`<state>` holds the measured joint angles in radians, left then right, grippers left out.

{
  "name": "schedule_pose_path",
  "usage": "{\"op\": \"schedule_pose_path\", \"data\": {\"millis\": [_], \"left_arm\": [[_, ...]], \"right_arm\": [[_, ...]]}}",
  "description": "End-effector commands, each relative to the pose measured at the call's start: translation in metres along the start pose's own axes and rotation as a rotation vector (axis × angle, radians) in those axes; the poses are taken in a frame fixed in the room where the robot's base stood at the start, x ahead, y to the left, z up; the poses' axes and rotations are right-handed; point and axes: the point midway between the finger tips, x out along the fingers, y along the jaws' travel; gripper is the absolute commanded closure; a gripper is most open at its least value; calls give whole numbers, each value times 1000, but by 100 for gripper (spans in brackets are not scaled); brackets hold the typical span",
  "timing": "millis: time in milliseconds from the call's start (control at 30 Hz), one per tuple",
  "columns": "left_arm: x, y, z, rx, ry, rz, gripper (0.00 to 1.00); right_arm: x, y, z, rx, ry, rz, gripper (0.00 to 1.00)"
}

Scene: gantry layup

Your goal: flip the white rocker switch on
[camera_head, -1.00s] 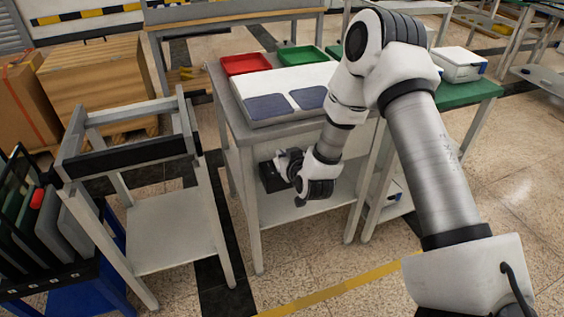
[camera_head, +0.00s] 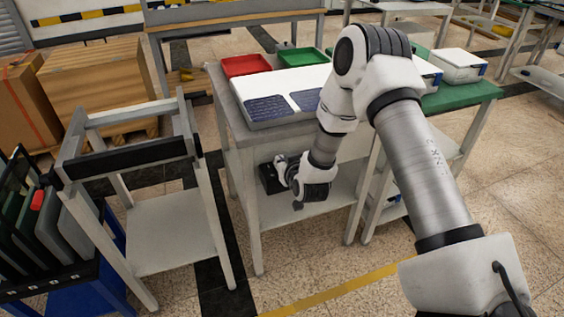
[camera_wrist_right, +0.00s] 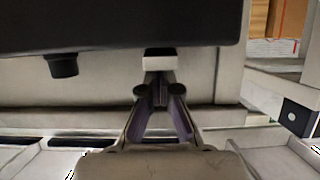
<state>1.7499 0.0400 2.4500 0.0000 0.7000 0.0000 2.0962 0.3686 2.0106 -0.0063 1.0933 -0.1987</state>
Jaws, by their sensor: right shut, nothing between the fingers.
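A white rocker switch (camera_wrist_right: 159,62) shows as a small pale block at the lower edge of a dark box (camera_wrist_right: 110,27) in the wrist view. In the head view the black box (camera_head: 266,180) is at the front of the grey table, under its top. My right gripper (camera_wrist_right: 160,90) is shut and empty, its fingertips just below the switch in the wrist picture. I cannot tell whether they touch it. In the head view my right gripper (camera_head: 281,172) is at the box and partly hides it; the switch cannot be made out there. My left gripper is out of view.
A black knob (camera_wrist_right: 62,66) sticks out of the box, left of the switch. The grey table (camera_head: 232,122) carries a red tray (camera_head: 245,65), a green tray (camera_head: 302,58) and a white board with dark blue panels (camera_head: 266,108). An empty-topped frame stand (camera_head: 125,155) stands to the left.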

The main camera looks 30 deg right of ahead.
Motion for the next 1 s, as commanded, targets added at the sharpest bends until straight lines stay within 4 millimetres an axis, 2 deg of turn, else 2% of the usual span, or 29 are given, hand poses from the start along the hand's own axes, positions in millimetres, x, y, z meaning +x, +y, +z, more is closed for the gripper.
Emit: {"op": "schedule_pose_path", "data": {"millis": [300,633,767,1000], "left_arm": [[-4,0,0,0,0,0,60],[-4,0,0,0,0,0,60],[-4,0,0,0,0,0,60],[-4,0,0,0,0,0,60]], "right_arm": [[8,0,-10,0,0,0,100],[4,0,-10,1,0,0,100],[-14,0,-10,3,-1,0,100],[-70,0,-10,3,-1,-1,100]]}}
